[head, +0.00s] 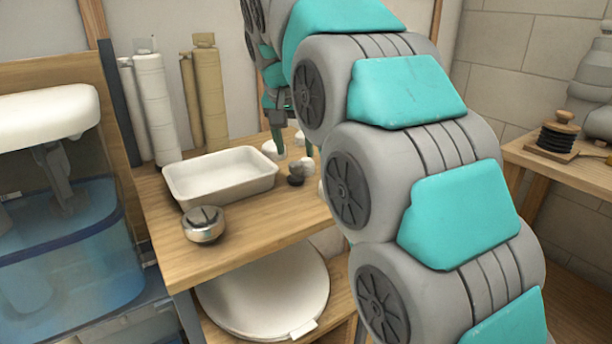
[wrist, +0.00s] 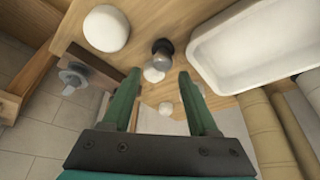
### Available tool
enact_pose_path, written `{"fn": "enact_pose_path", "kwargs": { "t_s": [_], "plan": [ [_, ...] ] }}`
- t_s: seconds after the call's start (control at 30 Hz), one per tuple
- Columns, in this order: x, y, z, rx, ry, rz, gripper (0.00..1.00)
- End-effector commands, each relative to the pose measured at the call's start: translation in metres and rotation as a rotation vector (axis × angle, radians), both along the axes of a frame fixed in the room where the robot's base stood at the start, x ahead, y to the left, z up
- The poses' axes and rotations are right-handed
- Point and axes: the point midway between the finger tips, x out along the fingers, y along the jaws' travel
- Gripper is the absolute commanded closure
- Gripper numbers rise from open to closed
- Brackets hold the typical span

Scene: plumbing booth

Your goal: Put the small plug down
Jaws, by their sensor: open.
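The small plug (head: 296,175) is dark and stands on the wooden bench, just right of the white tray. In the wrist view the plug (wrist: 163,47) shows a dark part and a grey rounded part, beyond my fingertips. My gripper (head: 294,150) is over the far part of the bench, close to the plug. In the wrist view my gripper (wrist: 158,74) has its two green fingers apart, with nothing held between them. I cannot tell how high the fingertips are above the bench.
The white tray (head: 222,190) lies beside the plug. A shiny metal fitting (head: 204,232) stands at the bench's front. Several white rounded pieces, one a large dome (wrist: 106,28), are near the plug. Tall rolls (head: 152,108) stand behind the tray. My arm hides the bench's right side.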

Motion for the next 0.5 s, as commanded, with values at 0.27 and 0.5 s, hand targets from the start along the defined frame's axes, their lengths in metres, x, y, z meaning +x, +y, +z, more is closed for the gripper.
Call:
{"fn": "enact_pose_path", "kwargs": {
  "t_s": [0.27, 0.5],
  "plan": [
    [0.008, -0.001, -0.019, 0.0, 0.0, 0.0, 0.4],
    [0.014, 0.0, -0.039, 0.0, 0.0, 0.003, 0.4]
  ]
}}
